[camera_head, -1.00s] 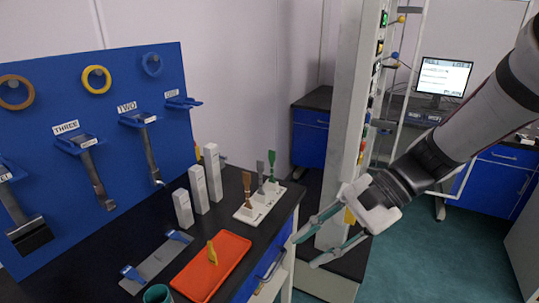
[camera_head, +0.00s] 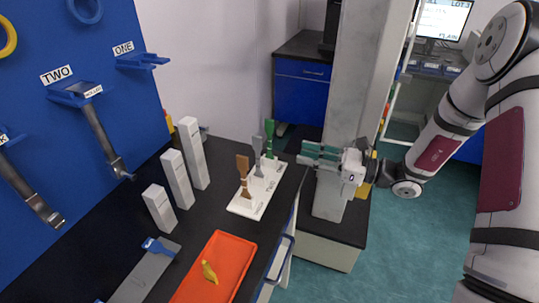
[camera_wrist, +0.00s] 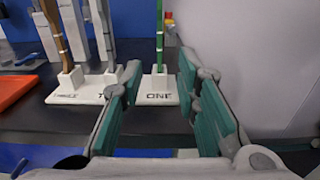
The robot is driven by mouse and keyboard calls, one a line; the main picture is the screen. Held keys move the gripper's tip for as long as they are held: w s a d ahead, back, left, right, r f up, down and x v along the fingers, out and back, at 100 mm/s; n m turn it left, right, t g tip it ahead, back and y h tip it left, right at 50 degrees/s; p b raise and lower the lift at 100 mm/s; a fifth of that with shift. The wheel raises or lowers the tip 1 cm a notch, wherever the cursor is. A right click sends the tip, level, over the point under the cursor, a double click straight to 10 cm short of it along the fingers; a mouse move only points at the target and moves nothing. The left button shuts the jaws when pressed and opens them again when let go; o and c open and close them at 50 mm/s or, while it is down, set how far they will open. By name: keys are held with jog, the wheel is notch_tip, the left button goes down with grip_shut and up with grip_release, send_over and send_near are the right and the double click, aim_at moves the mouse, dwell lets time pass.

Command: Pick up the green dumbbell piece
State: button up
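The green dumbbell piece (camera_head: 269,137) stands upright in the back slot of a white stand (camera_head: 240,208) on the black bench. In the wrist view, the green piece (camera_wrist: 160,38) rises from the block labelled ONE on the stand (camera_wrist: 154,99). My gripper (camera_head: 303,154) is open and empty, to the right of the piece and apart from it in the head view. In the wrist view my gripper (camera_wrist: 158,68) has its teal fingers spread, with the green piece ahead and showing between the fingertips.
A grey piece (camera_head: 258,157) and a brown piece (camera_head: 243,172) stand on the same stand. White blocks (camera_head: 176,178) stand to the left. A red-orange tray (camera_head: 236,252) holds a yellow piece (camera_head: 209,271). A tall grey column (camera_head: 357,75) rises behind my gripper.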

aim_at(269, 144)
jog(key=x, duration=0.5)
jog(key=shift+w+a, duration=0.15)
jog(key=shift+a, duration=0.2)
jog(key=shift+r+x, duration=0.15)
jog(key=shift+x, duration=1.15)
jog(key=shift+r+x, duration=0.15)
jog(key=shift+x, duration=1.2)
grip_shut()
